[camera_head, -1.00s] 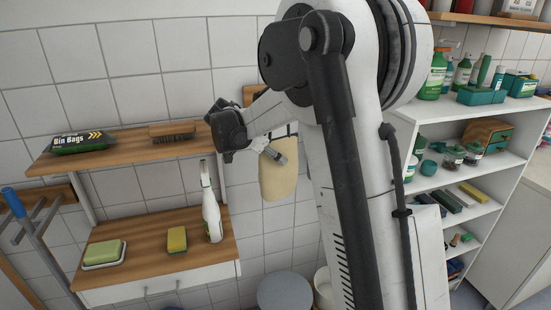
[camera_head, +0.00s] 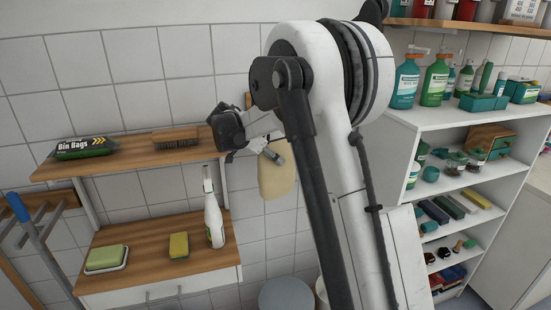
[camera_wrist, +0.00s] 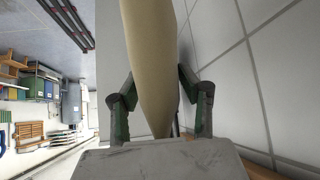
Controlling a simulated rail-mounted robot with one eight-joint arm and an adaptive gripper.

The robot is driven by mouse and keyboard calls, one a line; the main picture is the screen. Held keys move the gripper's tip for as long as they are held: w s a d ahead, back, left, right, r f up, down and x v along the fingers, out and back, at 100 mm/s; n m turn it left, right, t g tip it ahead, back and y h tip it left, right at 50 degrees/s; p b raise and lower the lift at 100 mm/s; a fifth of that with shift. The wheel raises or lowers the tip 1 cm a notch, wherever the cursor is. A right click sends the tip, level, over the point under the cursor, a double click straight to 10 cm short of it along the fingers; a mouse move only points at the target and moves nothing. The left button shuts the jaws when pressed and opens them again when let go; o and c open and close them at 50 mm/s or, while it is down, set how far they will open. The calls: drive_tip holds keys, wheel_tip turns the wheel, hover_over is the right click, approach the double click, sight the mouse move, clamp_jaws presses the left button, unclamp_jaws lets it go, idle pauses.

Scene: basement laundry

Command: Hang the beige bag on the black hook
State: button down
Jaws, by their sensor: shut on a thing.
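The beige bag (camera_head: 276,174) hangs in front of the tiled wall, right of the small shelf unit. My gripper (camera_head: 272,155) is shut on its upper part. In the wrist view the bag (camera_wrist: 150,50) runs between the two fingers of my gripper (camera_wrist: 155,90). A small piece of a wooden board (camera_head: 248,100) shows on the wall above the gripper, and my arm covers the rest. I cannot make out the black hook in either view now. Whether the bag touches the wall cannot be told.
A wooden shelf unit at left bears bin bags (camera_head: 82,148), a brush (camera_head: 175,137), a spray bottle (camera_head: 214,220) and sponges. A white shelf unit (camera_head: 405,150) with bottles and boxes stands at right. A round grey lid (camera_head: 286,296) is below the bag.

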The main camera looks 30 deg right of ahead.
drive_tip(key=shift+w+d+f, duration=0.2)
drive_tip(key=shift+w+f, duration=0.05)
drive_tip(key=shift+w, duration=0.7)
drive_tip(key=shift+w+d+f, duration=0.2)
drive_tip(key=shift+w, duration=0.7)
drive_tip(key=shift+w+d+f, duration=0.2)
drive_tip(key=shift+w+f, duration=0.05)
drive_tip(key=shift+w, duration=0.7)
drive_tip(key=c, duration=1)
unclamp_jaws()
